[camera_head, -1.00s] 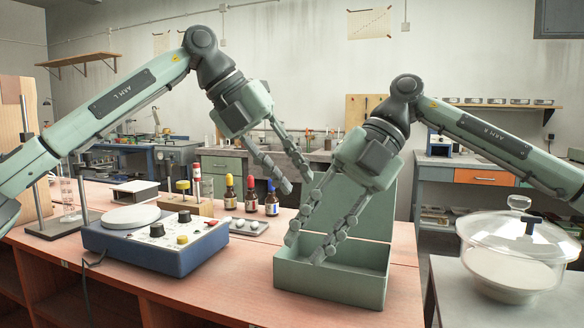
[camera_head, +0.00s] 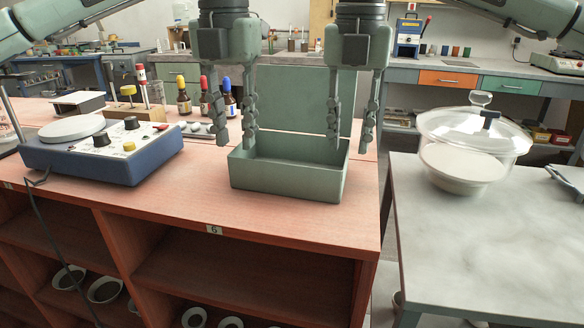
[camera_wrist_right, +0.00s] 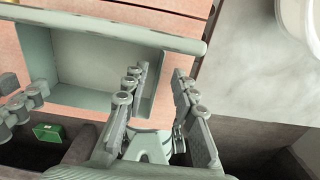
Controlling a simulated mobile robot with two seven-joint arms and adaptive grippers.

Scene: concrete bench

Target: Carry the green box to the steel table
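The pale green box (camera_head: 285,177) stands open on the reddish wooden bench, its lid raised at the back. It also shows in the right wrist view (camera_wrist_right: 105,99). My left gripper (camera_head: 235,145) points down at the box's left wall, fingers spread. My right gripper (camera_head: 350,147) points down at the right wall, fingers spread. In the right wrist view its fingers (camera_wrist_right: 158,100) lie on either side of that wall, with a gap between them. Whether any finger touches the box is unclear. The steel table (camera_head: 480,235) is right of the bench, beyond a gap.
A glass dome jar (camera_head: 470,150) stands on the steel table's back left, and tongs (camera_head: 566,184) lie at its right edge. Its front is bare. A blue stirrer device (camera_head: 100,152) and dropper bottles (camera_head: 205,98) stand left of the box. Bowls (camera_head: 104,289) sit on shelves below.

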